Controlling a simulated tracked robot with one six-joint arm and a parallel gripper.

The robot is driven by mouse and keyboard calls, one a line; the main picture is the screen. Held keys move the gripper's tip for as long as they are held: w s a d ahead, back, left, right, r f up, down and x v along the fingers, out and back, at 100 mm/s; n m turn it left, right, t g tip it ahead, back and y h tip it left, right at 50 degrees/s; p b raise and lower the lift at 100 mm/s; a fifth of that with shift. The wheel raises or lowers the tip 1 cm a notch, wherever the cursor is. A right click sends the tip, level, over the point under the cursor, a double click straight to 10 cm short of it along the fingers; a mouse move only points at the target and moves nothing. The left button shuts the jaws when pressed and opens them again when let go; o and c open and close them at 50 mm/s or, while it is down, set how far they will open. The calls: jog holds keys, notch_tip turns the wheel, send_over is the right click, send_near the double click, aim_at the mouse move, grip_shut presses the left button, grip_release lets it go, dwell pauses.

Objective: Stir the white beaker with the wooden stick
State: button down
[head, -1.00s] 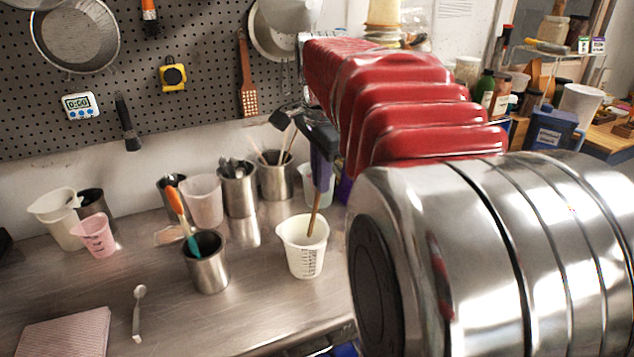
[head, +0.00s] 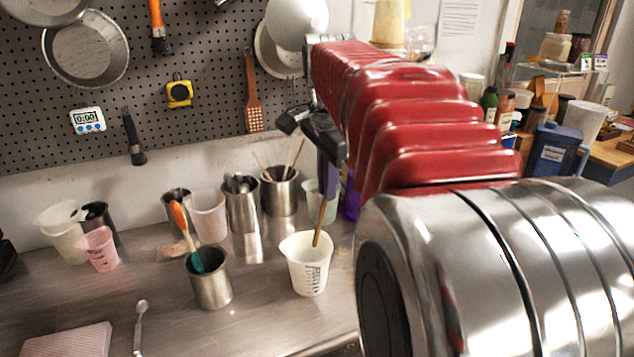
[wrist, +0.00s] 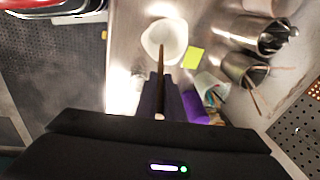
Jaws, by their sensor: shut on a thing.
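The white beaker (head: 308,272) stands upright on the steel counter, with dark markings on its side. It also shows from above in the wrist view (wrist: 152,38). My gripper (head: 326,180) is above the beaker, shut on the wooden stick (head: 320,222). The stick points down, slightly tilted, and its lower end is inside the beaker's mouth. In the wrist view the stick (wrist: 161,62) runs from between the fingers (wrist: 160,95) to the beaker. The stick's tip and the beaker's contents are hard to make out.
A steel cup (head: 211,283) with an orange-handled spatula stands left of the beaker. Several steel containers with tools (head: 242,208) stand behind. A pink cup (head: 100,250), a white spoon (head: 140,322) and a folded cloth (head: 68,341) are at left. A purple object (head: 350,200) is behind my gripper.

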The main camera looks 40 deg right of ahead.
dwell(0.3)
jog(key=shift+w+d+r+v, duration=0.1)
jog(key=shift+w+d+v, duration=0.2)
jog(key=shift+v, duration=1.5)
jog(key=shift+w+d+r+v, duration=0.1)
jog(key=shift+w+d+v, duration=0.15)
jog(key=shift+v, duration=1.55)
jog(key=shift+w+d+r+v, duration=0.1)
jog(key=shift+w+d+v, duration=0.15)
jog(key=shift+v, duration=1.6)
jog(key=shift+f, duration=0.1)
